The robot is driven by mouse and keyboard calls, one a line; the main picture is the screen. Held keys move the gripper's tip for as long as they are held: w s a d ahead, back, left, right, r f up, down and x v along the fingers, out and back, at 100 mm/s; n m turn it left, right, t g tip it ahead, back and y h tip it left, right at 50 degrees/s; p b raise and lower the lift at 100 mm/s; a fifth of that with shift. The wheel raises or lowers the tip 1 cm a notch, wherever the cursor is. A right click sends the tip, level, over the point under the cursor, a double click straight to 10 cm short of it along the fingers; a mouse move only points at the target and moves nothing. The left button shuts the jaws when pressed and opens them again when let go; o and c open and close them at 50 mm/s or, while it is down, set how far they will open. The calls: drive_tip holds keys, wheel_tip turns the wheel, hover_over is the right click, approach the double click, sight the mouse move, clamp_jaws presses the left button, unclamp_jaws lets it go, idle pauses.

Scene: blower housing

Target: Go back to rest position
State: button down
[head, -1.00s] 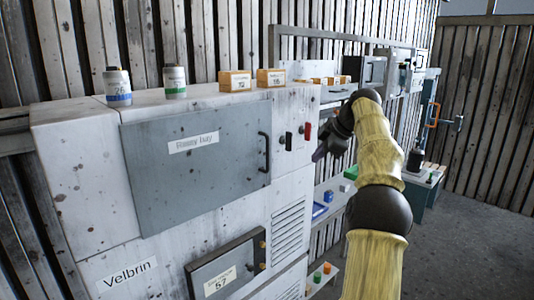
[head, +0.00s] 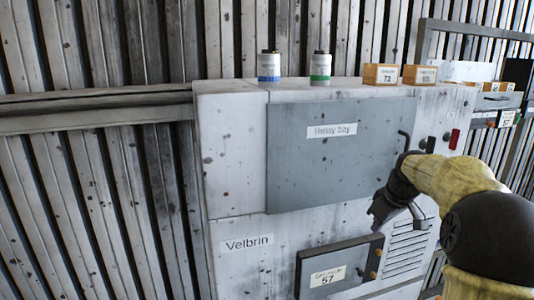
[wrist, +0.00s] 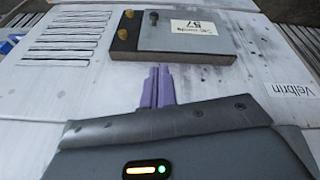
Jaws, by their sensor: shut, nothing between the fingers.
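My gripper (head: 378,222) is in front of the cabinet, low at the right side of the grey relay bay door (head: 320,165). In the wrist view my gripper (wrist: 157,72) shows its two purple fingers side by side, shut and empty. They point toward the small grey box (wrist: 178,35) labelled 57 on the cabinet front. The box also shows in the head view (head: 335,268), below the relay bay door. My arm reaches in from the right and covers part of the cabinet's right side. The relay bay door looks shut, with a dark handle (head: 404,142).
A blue-banded bottle (head: 268,67), a green-banded bottle (head: 320,69) and two orange boxes (head: 382,74) (head: 420,75) stand on the white cabinet (head: 235,175). A red switch (head: 454,139) is on its right front. Shelving (head: 485,98) stands right; a slatted wall (head: 90,210) is behind.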

drive_tip(key=s+a+f+m+b, duration=0.1)
drive_tip(key=s+a+f+m, duration=0.1)
drive_tip(key=s+a+f, duration=0.2)
drive_tip(key=s+a+f+m+g+b, duration=0.1)
drive_tip(key=s+a+f+m, duration=0.1)
drive_tip(key=s+a+f, duration=0.3)
drive_tip(key=s+a+f+m+h+b, duration=0.1)
drive_tip(key=s+a+f+m, duration=0.1)
drive_tip(key=s+a+f, duration=0.3)
drive_tip(key=s+f, duration=0.4)
drive_tip(key=s, duration=0.6)
drive_tip(key=shift+s+f+g, duration=0.3)
drive_tip(key=shift+f, duration=0.1)
